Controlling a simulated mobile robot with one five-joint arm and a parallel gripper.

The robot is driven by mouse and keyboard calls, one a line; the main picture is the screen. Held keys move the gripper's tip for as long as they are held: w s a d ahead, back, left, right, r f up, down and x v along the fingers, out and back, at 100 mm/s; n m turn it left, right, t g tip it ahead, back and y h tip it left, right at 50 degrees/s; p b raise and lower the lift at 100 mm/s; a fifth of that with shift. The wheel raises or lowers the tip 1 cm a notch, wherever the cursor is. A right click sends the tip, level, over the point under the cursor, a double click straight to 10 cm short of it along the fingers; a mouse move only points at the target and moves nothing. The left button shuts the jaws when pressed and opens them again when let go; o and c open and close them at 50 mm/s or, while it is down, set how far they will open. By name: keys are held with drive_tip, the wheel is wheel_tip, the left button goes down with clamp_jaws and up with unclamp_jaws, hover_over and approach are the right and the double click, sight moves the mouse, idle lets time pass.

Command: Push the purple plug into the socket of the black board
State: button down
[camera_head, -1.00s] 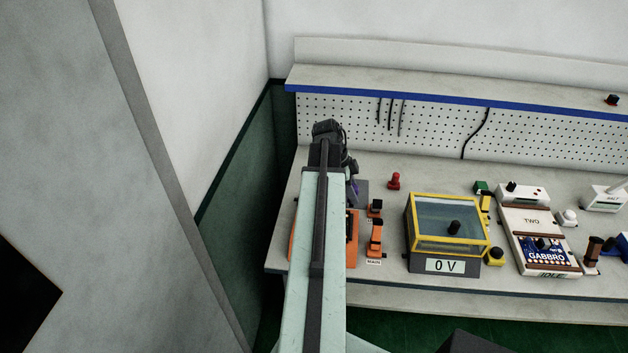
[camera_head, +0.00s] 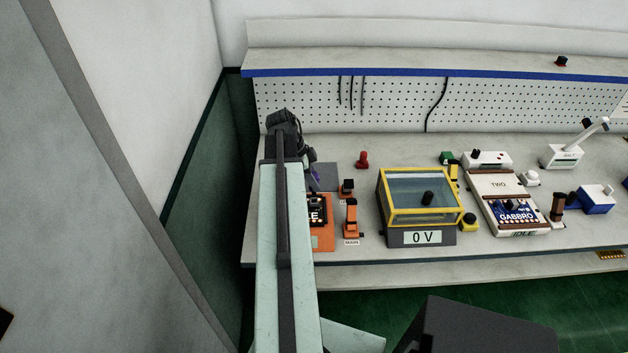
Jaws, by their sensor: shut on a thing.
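My gripper (camera_head: 310,163) is at the far end of my arm, over the left part of the bench. It is shut on the purple plug (camera_head: 315,174), of which only a small sliver shows below the jaws. A grey pad (camera_head: 327,178) lies on the bench behind and below it. An orange fixture (camera_head: 323,241) stands nearer to me, with a black part (camera_head: 318,209) on it that may be the black board. My arm covers its left side, and I cannot make out the socket. The plug appears beyond the black part, apart from it.
Right of the orange fixture stand an orange clamp-like piece (camera_head: 351,220) and a yellow-framed box (camera_head: 418,236) reading 0 V. A red knob-like piece (camera_head: 362,160) stands behind. The Gabbro unit (camera_head: 497,186) is farther right. A wall closes the left side.

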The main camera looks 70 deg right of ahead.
sight(314, 194)
drive_tip(key=shift+f+b, duration=0.7)
drive_tip(key=shift+f, duration=0.45)
drive_tip(key=shift+f+b, duration=1.4)
drive_tip(key=c, duration=1)
unclamp_jaws()
drive_tip(key=shift+o, duration=0.2)
drive_tip(key=p+v, duration=0.7)
drive_tip(key=shift+r, duration=0.35)
drive_tip(key=shift+w+a, duration=0.1)
drive_tip(key=shift+w, duration=0.1)
